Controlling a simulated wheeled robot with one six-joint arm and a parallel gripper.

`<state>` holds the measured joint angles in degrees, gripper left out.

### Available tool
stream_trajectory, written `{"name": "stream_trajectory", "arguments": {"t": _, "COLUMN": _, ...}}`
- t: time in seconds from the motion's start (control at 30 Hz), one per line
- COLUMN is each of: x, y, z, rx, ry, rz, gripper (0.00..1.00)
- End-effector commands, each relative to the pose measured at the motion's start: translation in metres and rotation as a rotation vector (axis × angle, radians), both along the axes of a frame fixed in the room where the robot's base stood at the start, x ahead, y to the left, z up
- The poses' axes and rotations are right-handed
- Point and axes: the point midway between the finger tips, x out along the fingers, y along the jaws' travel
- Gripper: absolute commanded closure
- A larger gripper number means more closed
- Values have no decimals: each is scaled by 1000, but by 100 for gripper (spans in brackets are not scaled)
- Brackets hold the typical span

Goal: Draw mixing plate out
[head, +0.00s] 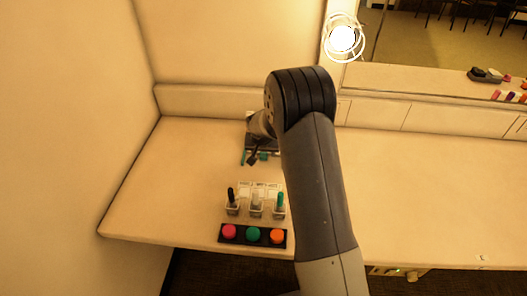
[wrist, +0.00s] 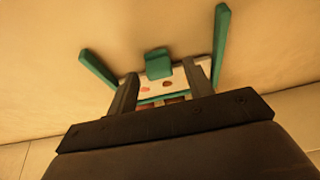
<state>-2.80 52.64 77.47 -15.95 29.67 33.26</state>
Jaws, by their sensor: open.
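The mixing plate (wrist: 180,80) is a pale plate with small coloured spots, with a teal tab (wrist: 158,63) at its outer edge in the wrist view. A teal bar stands on each side of it, one left (wrist: 98,68) and one right (wrist: 220,45). My gripper (wrist: 162,72) is open, with one grey finger on each side of the plate and tab. I cannot tell whether the fingers touch it. In the head view my gripper (head: 253,157) is over the teal parts by a dark base (head: 262,142), and my arm hides part of this.
Several small cups (head: 256,210) with brushes stand in front of the gripper. Nearer still is a dark strip (head: 252,236) with pink, green and orange rounds. A wall bounds the left. The counter (head: 430,190) to the right is mostly clear, below a mirror.

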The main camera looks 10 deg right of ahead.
Motion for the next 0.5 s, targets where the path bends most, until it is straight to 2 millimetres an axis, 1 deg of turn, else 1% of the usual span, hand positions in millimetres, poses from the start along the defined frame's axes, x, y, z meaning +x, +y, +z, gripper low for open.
{"name": "stream_trajectory", "arguments": {"t": 0.07, "x": 0, "y": 0, "z": 0, "rx": 0, "ry": 0, "rz": 0, "gripper": 51}}
{"name": "stream_trajectory", "arguments": {"t": 0.5, "x": 0, "y": 0, "z": 0, "rx": 0, "ry": 0, "rz": 0, "gripper": 87}}
